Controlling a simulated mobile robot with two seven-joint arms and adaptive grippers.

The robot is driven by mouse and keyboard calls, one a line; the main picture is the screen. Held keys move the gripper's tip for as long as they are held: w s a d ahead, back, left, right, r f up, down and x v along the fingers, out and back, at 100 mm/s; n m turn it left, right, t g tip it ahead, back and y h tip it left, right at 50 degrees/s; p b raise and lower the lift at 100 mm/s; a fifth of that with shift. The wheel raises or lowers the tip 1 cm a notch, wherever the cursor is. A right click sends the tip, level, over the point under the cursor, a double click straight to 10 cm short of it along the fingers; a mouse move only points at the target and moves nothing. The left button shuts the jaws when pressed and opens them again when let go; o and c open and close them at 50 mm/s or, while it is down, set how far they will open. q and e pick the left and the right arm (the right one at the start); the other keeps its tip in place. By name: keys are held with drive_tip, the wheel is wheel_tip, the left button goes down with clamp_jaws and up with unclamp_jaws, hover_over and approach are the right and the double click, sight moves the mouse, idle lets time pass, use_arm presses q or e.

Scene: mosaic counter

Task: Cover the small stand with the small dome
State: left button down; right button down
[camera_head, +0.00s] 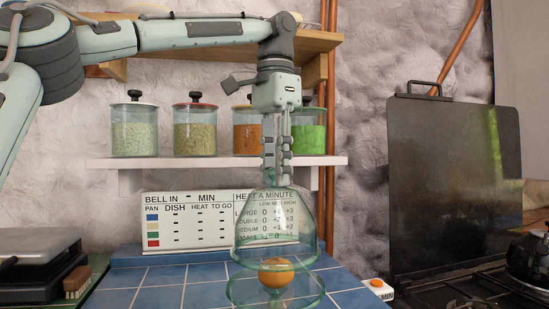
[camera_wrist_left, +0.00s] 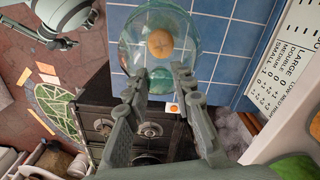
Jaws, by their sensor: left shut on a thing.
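The small dome (camera_head: 245,222) is clear greenish glass. My left gripper (camera_head: 276,180) points down and is shut on the dome's top knob. The dome hangs roughly upright over the small stand (camera_head: 235,293), a round glass plate on the blue tiles. An orange round item (camera_head: 276,273) sits on the stand, seen partly through the glass. The dome's lower rim appears above the plate, around the item's upper part. In the left wrist view, the dome (camera_wrist_left: 133,38) is beyond the fingers (camera_wrist_left: 160,80), with the orange item (camera_wrist_left: 159,43) behind its glass.
A printed sign board (camera_head: 185,222) stands behind the dome. A shelf (camera_head: 210,161) above it holds several lidded jars. A small white box with an orange button (camera_head: 377,284) is at the right. A stove (camera_head: 480,290) with a dark upright panel (camera_head: 450,180) stands farther right.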

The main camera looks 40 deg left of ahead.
sight(275, 202)
use_arm(q)
drive_tip(key=shift+f, duration=2.55)
drive_tip(key=shift+f, duration=0.1)
drive_tip(key=shift+f, duration=0.25)
drive_tip(key=c, duration=1.2)
unclamp_jaws()
drive_tip(key=shift+r, duration=3.7)
